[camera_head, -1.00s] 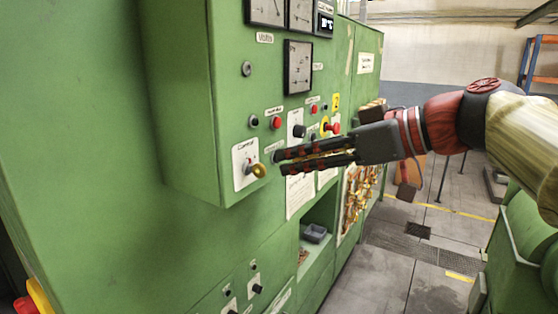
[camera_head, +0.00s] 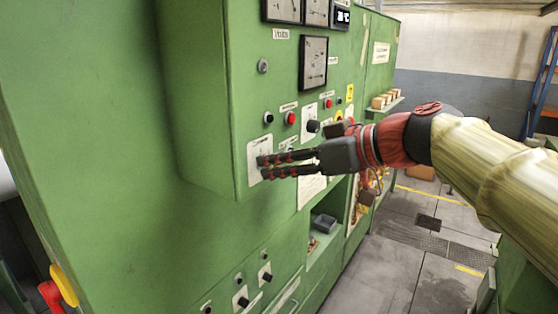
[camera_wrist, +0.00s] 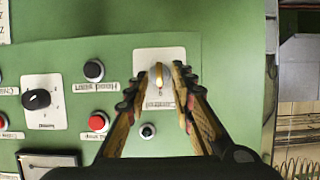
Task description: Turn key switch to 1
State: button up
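The key switch (camera_wrist: 159,76) is a yellow key-like knob on a white plate, seen upside down in the wrist view. My gripper (camera_head: 263,168) is at the plate. In the wrist view my gripper (camera_wrist: 158,84) is open, with one finger on each side of the knob and visible gaps between. The number marks on the plate are too small to read.
A black button (camera_head: 268,117), a red button (camera_head: 290,118) and a black selector knob (camera_head: 313,126) are close by on the panel. Meters (camera_head: 313,63) are above. An open recess with a grey box (camera_head: 323,222) is below. Free floor (camera_head: 395,265) lies to the right.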

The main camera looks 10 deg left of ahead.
jog(key=shift+c, duration=0.7)
jog(key=c, duration=0.4)
grip_shut()
jog(key=shift+g, duration=0.3)
jog(key=m+g+y+b, duration=0.1)
jog(key=m, duration=0.1)
jog(key=m+g+y+b, duration=0.1)
jog(key=m+b, duration=0.1)
jog(key=m, duration=0.1)
jog(key=w+f+m+g+y+b, duration=0.1)
jog(key=m+g+b, duration=0.1)
jog(key=m, duration=0.1)
jog(key=shift+w+d, duration=0.1)
jog(key=shift+d, duration=0.2)
jog(key=shift+m, duration=0.4)
